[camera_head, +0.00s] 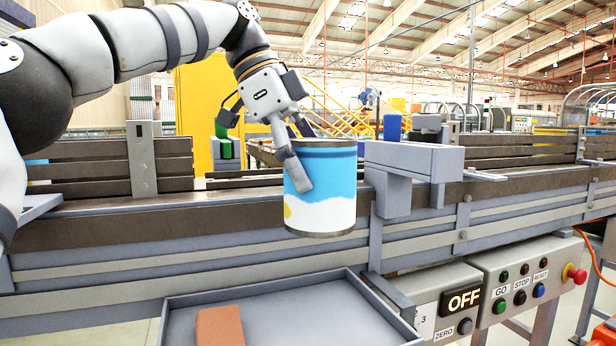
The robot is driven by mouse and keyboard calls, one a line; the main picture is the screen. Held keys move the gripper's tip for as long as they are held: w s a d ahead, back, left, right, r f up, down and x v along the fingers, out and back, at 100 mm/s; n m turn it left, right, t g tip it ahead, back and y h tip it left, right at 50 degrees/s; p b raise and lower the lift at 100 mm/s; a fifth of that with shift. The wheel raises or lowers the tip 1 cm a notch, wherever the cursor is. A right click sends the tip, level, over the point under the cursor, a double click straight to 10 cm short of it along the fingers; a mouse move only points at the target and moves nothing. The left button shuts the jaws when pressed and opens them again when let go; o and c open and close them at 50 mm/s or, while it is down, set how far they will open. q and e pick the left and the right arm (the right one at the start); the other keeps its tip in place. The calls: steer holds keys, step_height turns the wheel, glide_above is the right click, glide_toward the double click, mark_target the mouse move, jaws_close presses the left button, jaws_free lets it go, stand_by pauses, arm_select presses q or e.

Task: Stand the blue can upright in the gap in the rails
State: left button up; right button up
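The blue can (335,190) has a blue upper part, a white lower part and a bit of yellow. It is upright, in front of the conveyor's near edge, at the gap in the rails. My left gripper (296,165) reaches down onto it from above left. One finger lies against the can's near outer side; the other finger is mostly hidden behind the can's rim. The gripper looks shut on the can's wall. The can's bottom shows over the front face of the conveyor (120,228). My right gripper is not in view.
A grey bracket block (415,165) stands just right of the can. Brown side rails (80,160) with a grey post run at left. Below is a grey tray (300,310) with a brown block (219,326). A control box (530,275) with buttons and an OFF display sits lower right.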

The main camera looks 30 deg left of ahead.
arm_select(q)
steer(key=shift+s+f, duration=0.2)
steer(key=shift+f, duration=0.25)
step_height(320, 180, down, 14)
steer(key=shift+d+r, duration=0.1)
steer(key=shift+f, duration=0.4)
stand_by(0.4)
steer(key=o, duration=1.3)
steer(key=v, duration=1.2)
